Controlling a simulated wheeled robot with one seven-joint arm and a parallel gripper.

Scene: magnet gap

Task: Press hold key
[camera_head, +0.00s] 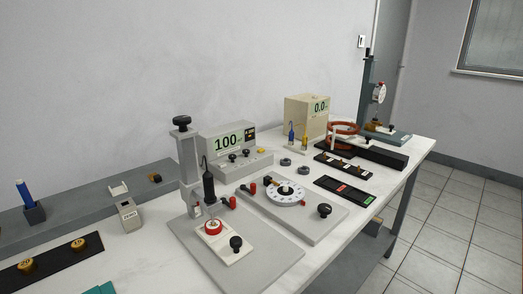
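No key can be read as a hold key at this size. A grey meter (223,142) with a green display reading about 100 stands near the wall. It has black knobs (238,155) and a small yellow part (262,150) on its front ledge. A cream box (300,113) with a green display reading 0.0 stands further back to the right. Blue and yellow connectors stand in front of its face, and any small keys there are too small to tell. My gripper is in no view.
A grey stand (188,160) with a column and red ring stands in front. A panel with a white dial (287,192) lies right of it. Copper-coloured coils (341,134) and a dial-gauge stand (371,90) are further back. Weights (78,245) lie at left. Floor is clear at right.

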